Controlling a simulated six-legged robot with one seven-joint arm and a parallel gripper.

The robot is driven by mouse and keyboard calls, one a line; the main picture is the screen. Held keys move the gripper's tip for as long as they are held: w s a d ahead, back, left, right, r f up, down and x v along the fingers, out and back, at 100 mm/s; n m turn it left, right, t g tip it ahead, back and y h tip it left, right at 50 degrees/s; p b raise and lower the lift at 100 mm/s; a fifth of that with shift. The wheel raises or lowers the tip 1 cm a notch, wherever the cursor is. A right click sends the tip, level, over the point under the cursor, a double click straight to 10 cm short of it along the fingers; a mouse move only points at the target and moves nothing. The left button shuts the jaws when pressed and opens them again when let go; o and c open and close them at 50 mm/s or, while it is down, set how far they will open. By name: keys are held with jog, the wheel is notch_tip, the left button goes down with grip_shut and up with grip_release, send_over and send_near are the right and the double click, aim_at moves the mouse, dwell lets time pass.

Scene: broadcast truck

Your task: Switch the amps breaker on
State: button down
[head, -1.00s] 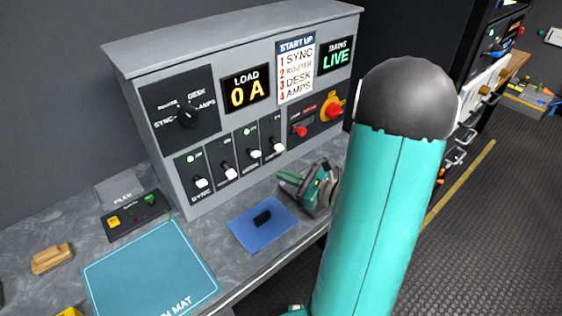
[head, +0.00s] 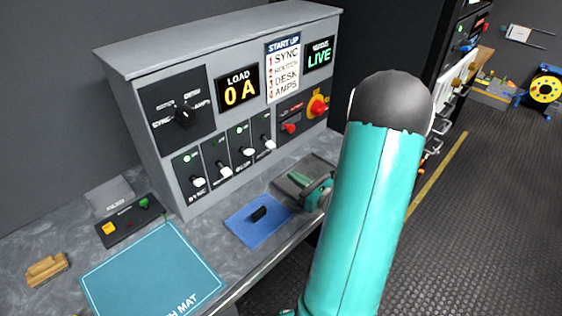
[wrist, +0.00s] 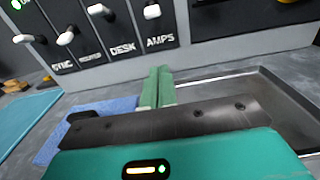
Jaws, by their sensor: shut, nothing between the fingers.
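The amps breaker is the rightmost of the white-tipped levers on the grey panel; its lever (head: 268,144) also shows at the top of the wrist view (wrist: 152,11), above the AMPS label. Its on or off position is hard to tell. The desk lever (head: 246,152) is just left of it. My gripper (head: 297,180) is partly hidden by my arm, in front of and below the amps breaker. In the wrist view its green fingers (wrist: 158,88) are together, empty, and apart from the lever.
The load display (head: 238,91) reads 0 A. A red and yellow rotary switch (head: 317,107) is right of the breakers. A grey tray (wrist: 285,95) lies below my gripper. A blue mat (head: 245,232) with a small black item is left of it.

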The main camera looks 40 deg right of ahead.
aim_at(268, 143)
jog(key=w, duration=1)
jog(key=shift+a+r, duration=0.1)
jog(key=r, duration=0.1)
jog(key=s+r, duration=0.1)
jog(key=shift+s+r, duration=0.2)
jog(key=shift+r, duration=0.55)
